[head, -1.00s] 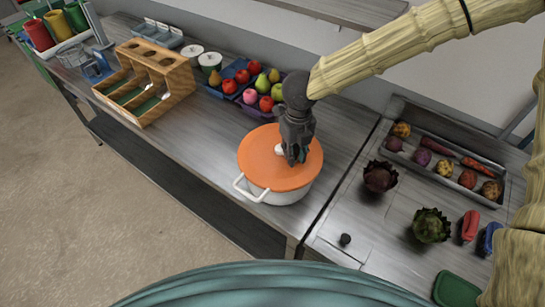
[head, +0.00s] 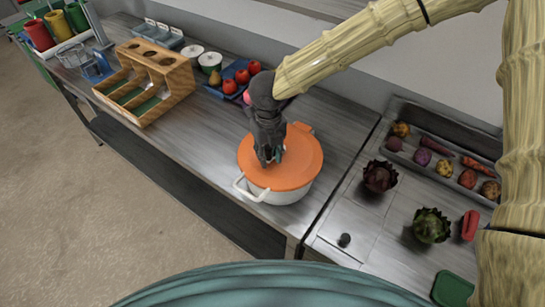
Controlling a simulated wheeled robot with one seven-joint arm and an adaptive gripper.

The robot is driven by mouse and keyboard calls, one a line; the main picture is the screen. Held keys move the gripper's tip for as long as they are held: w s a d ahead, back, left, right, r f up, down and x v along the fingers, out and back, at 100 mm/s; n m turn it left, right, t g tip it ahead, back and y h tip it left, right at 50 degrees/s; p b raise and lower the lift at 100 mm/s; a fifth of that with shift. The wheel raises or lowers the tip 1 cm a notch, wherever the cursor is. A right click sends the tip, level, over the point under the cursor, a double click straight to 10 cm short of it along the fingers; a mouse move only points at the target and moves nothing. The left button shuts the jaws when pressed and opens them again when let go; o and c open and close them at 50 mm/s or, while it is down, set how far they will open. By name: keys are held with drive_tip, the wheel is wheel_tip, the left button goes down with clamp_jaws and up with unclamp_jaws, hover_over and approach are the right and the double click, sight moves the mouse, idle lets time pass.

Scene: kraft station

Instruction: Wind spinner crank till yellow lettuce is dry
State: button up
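The spinner is a white pot (head: 285,195) with a side handle and an orange lid (head: 302,165). It stands upright on the grey counter. My gripper (head: 269,161) points down over the left part of the lid, its fingertips at or just above the lid's surface. The fingers and wrist hide that part of the lid, and the crank's knob cannot be made out. Whether the fingers are closed around the knob does not show. No yellow lettuce is visible; the lid covers the pot's inside.
A wooden divided box (head: 145,82), white-rimmed tins (head: 210,62) and a blue tray with fruit (head: 222,92) stand left of and behind the pot. To the right are an artichoke (head: 432,226), a dark red vegetable (head: 380,176) and a vegetable tray (head: 450,152). Counter left of the pot is clear.

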drive_tip(key=shift+o, duration=1.4)
drive_tip(key=shift+r, duration=3.55)
